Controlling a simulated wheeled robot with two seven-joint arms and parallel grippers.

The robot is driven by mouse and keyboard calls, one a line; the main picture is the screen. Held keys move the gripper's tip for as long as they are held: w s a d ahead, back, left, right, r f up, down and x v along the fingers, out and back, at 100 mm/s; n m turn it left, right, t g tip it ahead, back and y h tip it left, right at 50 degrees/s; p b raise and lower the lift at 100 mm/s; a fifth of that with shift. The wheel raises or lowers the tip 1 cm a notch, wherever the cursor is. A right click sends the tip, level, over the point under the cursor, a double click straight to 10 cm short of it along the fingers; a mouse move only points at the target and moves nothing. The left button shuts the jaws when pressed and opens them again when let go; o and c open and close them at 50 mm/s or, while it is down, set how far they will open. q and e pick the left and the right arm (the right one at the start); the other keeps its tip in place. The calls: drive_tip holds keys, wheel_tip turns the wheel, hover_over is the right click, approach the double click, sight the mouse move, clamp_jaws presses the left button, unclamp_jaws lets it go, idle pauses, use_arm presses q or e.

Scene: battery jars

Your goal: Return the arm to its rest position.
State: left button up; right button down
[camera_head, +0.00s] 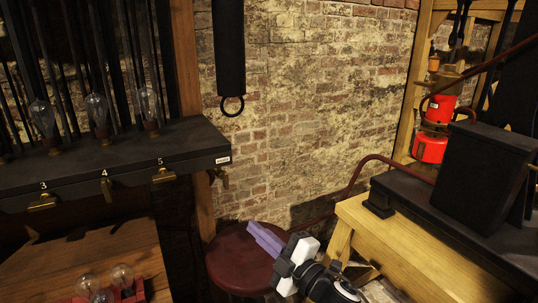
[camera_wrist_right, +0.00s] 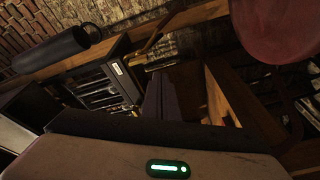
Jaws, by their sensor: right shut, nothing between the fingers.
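My right gripper (camera_head: 256,231) shows at the lower middle of the head view, with purple fingers and a white and black wrist. Its fingers are shut together with nothing between them. They point up and left, in front of the round dark red stool seat (camera_head: 228,262) in this view. In the right wrist view the shut purple fingers (camera_wrist_right: 161,96) show at the centre, and the red seat (camera_wrist_right: 275,28) is at the top right. My left gripper is not in view.
A dark shelf (camera_head: 110,158) with glass bulbs and brass latches stands at left, above a wooden table (camera_head: 130,240) with bulbs in a red holder. At right, a wooden bench (camera_head: 400,245) bears a black box (camera_head: 478,175). A red lantern (camera_head: 430,147) stands behind.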

drive_tip(key=s+d+f+m+h, duration=0.2)
drive_tip(key=s+d+f+m, duration=0.15)
drive_tip(key=f+m, duration=0.2)
drive_tip(key=s+d+f+m+h, duration=0.3)
drive_tip(key=s+f+m, duration=0.15)
drive_tip(key=f, duration=0.25)
drive_tip(key=s+d+f+m+g+h, duration=0.1)
drive_tip(key=s+d+f+m, duration=0.2)
drive_tip(key=s+d+f, duration=0.2)
drive_tip(key=s+d+f+m+g+h, duration=0.2)
drive_tip(key=s+d+f, duration=0.3)
drive_tip(key=s, duration=0.7)
drive_tip(key=s+d+f+m+g+h, duration=0.2)
drive_tip(key=s+d+f+m, duration=0.2)
drive_tip(key=s, duration=0.5)
drive_tip(key=shift+s+d+f, duration=0.15)
drive_tip(key=shift+d+f, duration=0.45)
drive_tip(key=shift+f, duration=0.35)
